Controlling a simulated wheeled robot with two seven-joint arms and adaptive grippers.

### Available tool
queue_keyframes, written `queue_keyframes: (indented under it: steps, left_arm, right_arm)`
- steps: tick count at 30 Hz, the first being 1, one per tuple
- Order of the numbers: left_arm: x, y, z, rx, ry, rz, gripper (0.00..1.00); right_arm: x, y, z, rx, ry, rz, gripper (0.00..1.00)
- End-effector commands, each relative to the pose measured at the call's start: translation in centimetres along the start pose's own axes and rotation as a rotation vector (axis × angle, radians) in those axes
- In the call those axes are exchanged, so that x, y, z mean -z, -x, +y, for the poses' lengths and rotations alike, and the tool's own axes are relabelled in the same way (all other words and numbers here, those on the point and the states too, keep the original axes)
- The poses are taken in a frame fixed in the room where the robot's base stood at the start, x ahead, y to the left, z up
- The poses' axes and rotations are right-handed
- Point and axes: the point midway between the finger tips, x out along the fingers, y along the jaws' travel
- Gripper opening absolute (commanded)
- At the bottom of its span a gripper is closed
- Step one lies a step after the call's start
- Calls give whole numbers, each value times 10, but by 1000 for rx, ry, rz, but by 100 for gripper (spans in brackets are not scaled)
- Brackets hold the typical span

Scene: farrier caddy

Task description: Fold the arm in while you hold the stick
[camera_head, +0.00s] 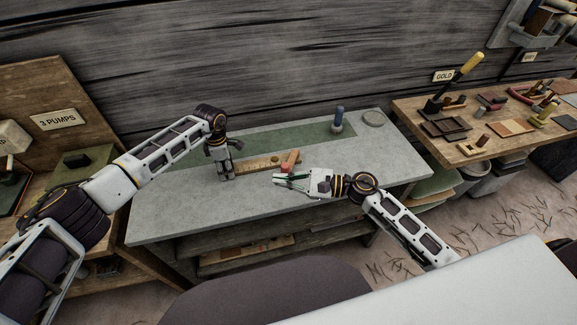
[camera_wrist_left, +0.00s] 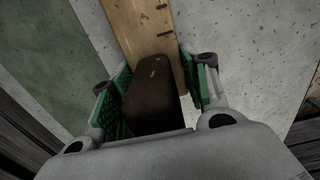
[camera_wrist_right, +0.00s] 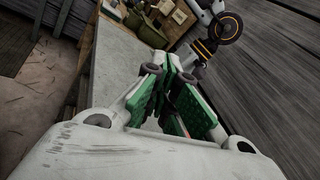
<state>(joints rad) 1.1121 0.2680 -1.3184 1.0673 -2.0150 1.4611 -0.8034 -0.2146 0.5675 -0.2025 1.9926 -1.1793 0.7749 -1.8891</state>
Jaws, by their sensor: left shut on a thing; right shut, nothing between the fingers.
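The wooden stick (camera_head: 258,163), with dark marks along it, lies on the grey bench. It also shows in the left wrist view (camera_wrist_left: 145,25). My left gripper (camera_head: 227,178) points down at its left end, shut on a dark brown end piece (camera_wrist_left: 150,100) that seems to belong to the stick. A short reddish-brown arm (camera_head: 291,160) sits at the stick's right end, angled across it. My right gripper (camera_head: 277,177) is shut and empty, just in front of that arm; its green finger pads (camera_wrist_right: 175,95) show in the right wrist view. Whether it touches the arm is unclear.
A green mat strip (camera_head: 190,157) covers the bench's back. A blue-grey upright tool (camera_head: 337,120) and a round grey disc (camera_head: 373,118) stand at the back right. The bench's front left is clear. A wooden table (camera_head: 470,150) with tools stands to the right.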

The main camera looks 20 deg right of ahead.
Motion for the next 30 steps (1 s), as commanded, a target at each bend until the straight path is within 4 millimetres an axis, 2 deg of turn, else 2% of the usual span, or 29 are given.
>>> queue_keyframes:
  steps: [6,14,30]
  left_arm:
    - [1,-2,-1,2,1,2,3]
    - [1,-2,-1,2,1,2,3]
    - [1,-2,0,1,1,2,3]
  right_arm:
    - [-18,-20,10,-138,155,0,0]
    - [-31,-36,24,-298,334,15,0]
    - [-34,-43,41,-614,695,101,0]
